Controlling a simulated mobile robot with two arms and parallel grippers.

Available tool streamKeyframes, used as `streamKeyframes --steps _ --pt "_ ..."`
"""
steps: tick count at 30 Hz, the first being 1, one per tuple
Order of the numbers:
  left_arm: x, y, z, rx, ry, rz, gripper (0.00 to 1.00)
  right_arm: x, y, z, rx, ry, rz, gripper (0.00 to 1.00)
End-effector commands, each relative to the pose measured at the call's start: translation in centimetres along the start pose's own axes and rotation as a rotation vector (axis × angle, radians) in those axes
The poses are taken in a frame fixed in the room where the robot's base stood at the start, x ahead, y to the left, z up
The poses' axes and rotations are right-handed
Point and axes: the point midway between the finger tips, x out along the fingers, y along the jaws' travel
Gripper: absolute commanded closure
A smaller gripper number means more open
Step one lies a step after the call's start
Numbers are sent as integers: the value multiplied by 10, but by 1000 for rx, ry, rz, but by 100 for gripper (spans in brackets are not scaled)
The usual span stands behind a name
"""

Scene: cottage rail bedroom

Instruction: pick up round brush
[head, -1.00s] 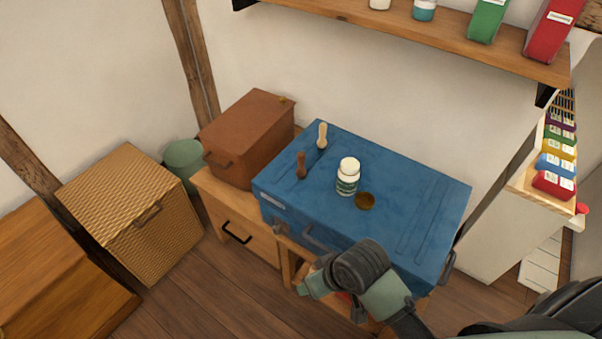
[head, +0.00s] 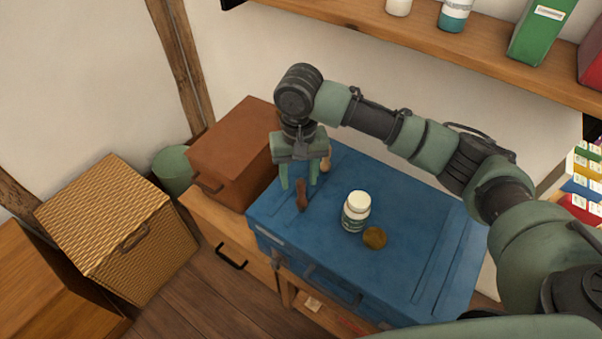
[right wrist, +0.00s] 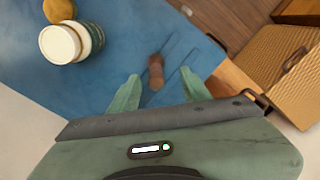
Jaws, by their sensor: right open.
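A small brown wooden piece (head: 302,197), upright with a rounded top, is on the blue case (head: 410,215). A paler tan piece (head: 325,160) stands behind it, partly hidden by my arm. I cannot tell for sure which of them is the round brush. My right gripper (head: 299,183) points down, open and empty, with its fingertips close above the brown piece. In the right wrist view the brown piece (right wrist: 156,72) appears between the fingertips; I see no contact. The left gripper is not in view.
A white jar (head: 356,212) and a round brass-coloured disc (head: 374,238) are on the case to the right. A brown box (head: 232,150) stands at left. A wall shelf (head: 440,45) with bottles and boxes runs above. The case's right part is clear.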

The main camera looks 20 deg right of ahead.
Motion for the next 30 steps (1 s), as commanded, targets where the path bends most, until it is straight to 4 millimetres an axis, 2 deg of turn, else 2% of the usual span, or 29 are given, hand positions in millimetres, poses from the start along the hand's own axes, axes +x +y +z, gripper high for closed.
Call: streamKeyframes --steps 1,3,5,8,12,15,17,21,24,29,30 --pt "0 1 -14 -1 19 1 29 -2 3 -2 12 -3 7 53" --pt "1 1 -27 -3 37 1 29 0 4 -3 21 -5 11 53" --pt "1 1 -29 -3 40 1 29 5 4 -3 24 -6 10 53" --pt "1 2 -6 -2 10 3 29 17 5 -3 22 -6 11 53" --pt "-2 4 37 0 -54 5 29 32 6 -2 22 -4 10 53" --pt "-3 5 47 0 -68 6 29 48 9 0 22 -5 11 53" --pt "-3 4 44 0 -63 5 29 58 9 0 22 -4 10 53" --pt "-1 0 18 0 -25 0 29 71 9 0 20 -2 9 53" --pt "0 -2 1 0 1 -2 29 73 9 0 20 -1 9 53" --pt "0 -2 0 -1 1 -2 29 73 9 0 19 -1 9 53" --pt "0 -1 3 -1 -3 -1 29 73 9 0 19 -1 8 64"
